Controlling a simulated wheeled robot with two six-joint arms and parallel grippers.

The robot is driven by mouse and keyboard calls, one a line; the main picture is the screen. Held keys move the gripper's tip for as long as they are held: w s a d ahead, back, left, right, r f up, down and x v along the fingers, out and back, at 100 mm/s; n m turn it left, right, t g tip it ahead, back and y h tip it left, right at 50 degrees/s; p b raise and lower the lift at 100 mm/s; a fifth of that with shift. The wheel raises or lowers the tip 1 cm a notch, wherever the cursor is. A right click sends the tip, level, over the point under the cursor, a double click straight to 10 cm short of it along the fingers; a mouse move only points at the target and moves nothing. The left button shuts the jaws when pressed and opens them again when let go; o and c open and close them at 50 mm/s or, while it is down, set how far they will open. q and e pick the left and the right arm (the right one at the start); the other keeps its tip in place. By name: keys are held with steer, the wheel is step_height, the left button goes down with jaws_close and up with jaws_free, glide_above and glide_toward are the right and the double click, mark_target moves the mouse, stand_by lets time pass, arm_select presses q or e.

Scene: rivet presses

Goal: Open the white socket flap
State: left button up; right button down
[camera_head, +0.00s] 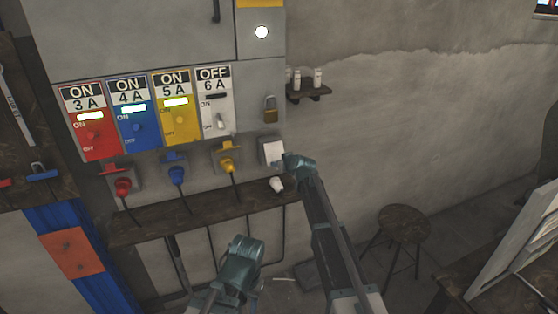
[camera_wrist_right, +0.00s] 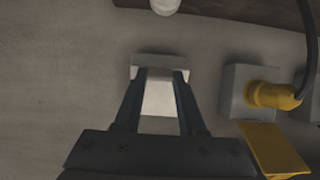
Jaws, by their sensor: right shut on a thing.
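The white socket flap (camera_head: 273,150) is on the grey panel's lower right, at the end of the socket row. My right gripper (camera_head: 286,161) reaches it from the right. In the right wrist view the two dark fingers (camera_wrist_right: 160,78) lie along both sides of the white flap (camera_wrist_right: 158,97) and are shut on it. The socket behind the flap is mostly hidden. My left gripper (camera_head: 241,258) is low in the head view, away from the panel; its fingers cannot be made out.
A white plug (camera_head: 277,185) lies on the wooden shelf (camera_head: 205,209) below the socket. A yellow plug (camera_head: 228,165) sits in the neighbouring socket, with blue (camera_head: 176,175) and red (camera_head: 123,186) ones further left. A padlock (camera_head: 270,110) hangs above. A stool (camera_head: 404,224) stands right.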

steer(key=shift+r, duration=0.35)
stand_by(0.3)
steer(key=shift+c, duration=2.4)
jaws_free()
steer(key=shift+s+r, duration=0.1)
steer(key=shift+s, duration=0.1)
steer(key=shift+d, duration=0.1)
steer(key=p+v, duration=0.6)
steer(key=v, duration=0.7)
steer(key=shift+s+p, duration=0.35)
steer(key=shift+d, duration=0.1)
